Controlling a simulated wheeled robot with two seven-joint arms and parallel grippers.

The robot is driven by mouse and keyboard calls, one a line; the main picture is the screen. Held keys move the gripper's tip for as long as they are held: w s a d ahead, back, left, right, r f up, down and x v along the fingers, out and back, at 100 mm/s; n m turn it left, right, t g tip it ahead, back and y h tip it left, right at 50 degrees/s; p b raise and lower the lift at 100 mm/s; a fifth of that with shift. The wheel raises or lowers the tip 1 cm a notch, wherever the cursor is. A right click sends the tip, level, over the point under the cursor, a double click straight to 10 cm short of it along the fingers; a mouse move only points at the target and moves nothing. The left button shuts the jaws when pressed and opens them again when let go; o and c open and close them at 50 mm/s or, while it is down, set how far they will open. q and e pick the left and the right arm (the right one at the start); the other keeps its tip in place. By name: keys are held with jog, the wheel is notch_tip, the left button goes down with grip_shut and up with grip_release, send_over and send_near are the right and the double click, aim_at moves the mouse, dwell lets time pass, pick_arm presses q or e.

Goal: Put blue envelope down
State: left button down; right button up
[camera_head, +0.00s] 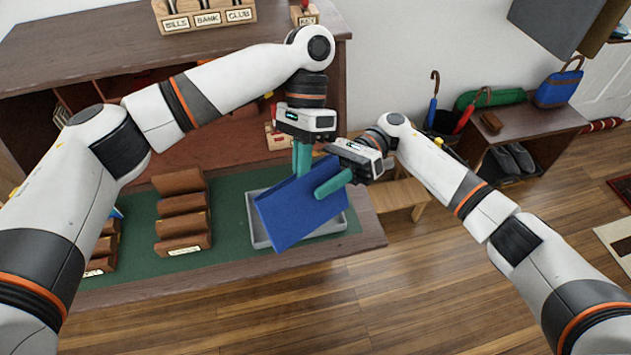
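The blue envelope (300,215) is held tilted above the grey tray (256,238) on the green desk mat. My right gripper (335,182) reaches in from the right, with one teal finger flat across the envelope's front near its upper right edge. The other finger is hidden behind the envelope, and the gripper appears shut on it. My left gripper (302,160) points down at the envelope's top edge. Its teal fingers look close together and their tips meet or pass behind that edge, so I cannot tell whether they grip it.
Brown wooden sorters (183,215) stand on the green mat (232,190) left of the tray. A labelled wooden box (205,15) sits on the desk's upper shelf. A wooden stool (400,195) and a bench (525,125) with shoes and a blue bag stand to the right. The front floor is clear.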

jog(key=shift+s+a, duration=0.4)
jog(key=shift+a, duration=0.05)
grip_shut()
pick_arm(q)
jog(key=shift+w, duration=0.1)
pick_arm(e)
grip_release()
jog(key=shift+s, duration=0.1)
pick_arm(q)
jog(key=shift+s+a+r+n, duration=0.25)
jog(key=shift+r+n, duration=0.05)
jog(key=s+a+r+n+t+h, duration=0.1)
jog(key=s+a+r+n+h, duration=0.3)
jog(key=s+a+r+n, duration=0.4)
jog(key=w+d+r+n+t+h, duration=0.1)
jog(key=w+d+n, duration=0.3)
jog(key=w+d, duration=0.6)
jog(key=shift+w+d+r+t+h, duration=0.2)
jog(key=shift+d+t+h, duration=0.15)
jog(key=shift+h, duration=0.35)
pick_arm(e)
jog(key=v, duration=1.2)
